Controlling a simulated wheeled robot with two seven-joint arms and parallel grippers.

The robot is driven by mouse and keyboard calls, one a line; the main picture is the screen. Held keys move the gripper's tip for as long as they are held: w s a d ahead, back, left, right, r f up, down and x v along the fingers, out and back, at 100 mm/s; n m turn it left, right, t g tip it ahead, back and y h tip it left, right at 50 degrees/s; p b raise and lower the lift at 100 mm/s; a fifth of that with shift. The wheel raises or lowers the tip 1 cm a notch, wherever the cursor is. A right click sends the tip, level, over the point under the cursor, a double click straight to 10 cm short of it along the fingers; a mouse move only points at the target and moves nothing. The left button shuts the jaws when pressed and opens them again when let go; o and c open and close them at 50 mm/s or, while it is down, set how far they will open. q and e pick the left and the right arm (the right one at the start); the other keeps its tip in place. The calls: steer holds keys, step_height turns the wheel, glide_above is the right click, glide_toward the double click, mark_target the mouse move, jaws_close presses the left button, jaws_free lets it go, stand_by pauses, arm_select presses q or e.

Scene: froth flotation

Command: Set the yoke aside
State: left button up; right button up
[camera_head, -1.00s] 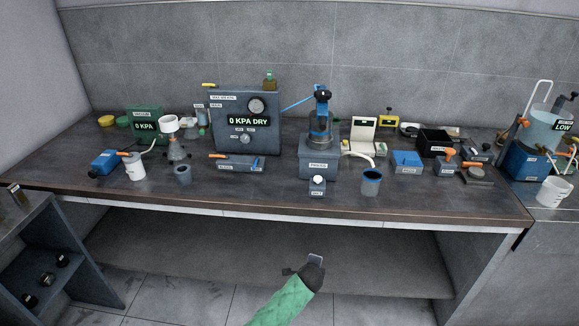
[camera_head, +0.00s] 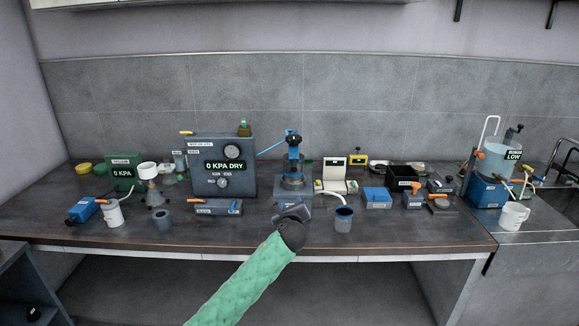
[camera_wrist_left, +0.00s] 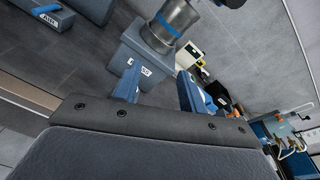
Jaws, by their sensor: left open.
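A press-like device stands at the middle of the bench, with a grey base (camera_head: 283,188) and a cylindrical vessel. A blue upright part with a black knob (camera_head: 294,142), which looks like the yoke, stands over the vessel; a blue rod slants from it to the left. In the left wrist view the grey base (camera_wrist_left: 133,55) and the blue-banded cylinder (camera_wrist_left: 175,22) show close ahead; the upper part is cut off. My left gripper (camera_head: 291,212) is open and empty in front of the base, hiding its lower front. Its two blue fingers show in the wrist view (camera_wrist_left: 160,90).
A gauge box (camera_head: 207,180) stands left of the device. A blue-rimmed cup (camera_head: 343,220) is close to the right of my gripper. A labelled tray (camera_head: 217,207) lies left. Blue and black boxes crowd the right; the front bench strip is mostly clear.

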mark_target(294, 166)
arm_select(q)
steer(key=r+m, duration=0.1)
steer(key=r, duration=0.2)
steer(key=r+m+t, duration=0.1)
steer(key=r, duration=0.3)
steer(key=w+d+r+m, duration=0.1)
steer(key=r, duration=0.2)
steer(key=shift+r+t+p, duration=0.15)
steer(key=shift+t+p, duration=0.2)
steer(key=shift+t, duration=0.05)
steer(key=w+p, duration=0.2)
steer(key=w, duration=0.3)
steer(key=shift+w, duration=0.3)
steer(key=shift+w+a+p, duration=0.1)
steer(key=shift+w+p, duration=0.45)
steer(key=shift+w, duration=0.35)
arm_select(e)
steer(key=s+d+f, duration=0.1)
steer(key=s, duration=0.8)
steer(key=shift+d+f+g, duration=0.25)
steer(key=shift+f+g, duration=0.05)
steer(key=shift+f, duration=0.1)
steer(key=shift+s, duration=0.1)
arm_select(q)
jaws_close()
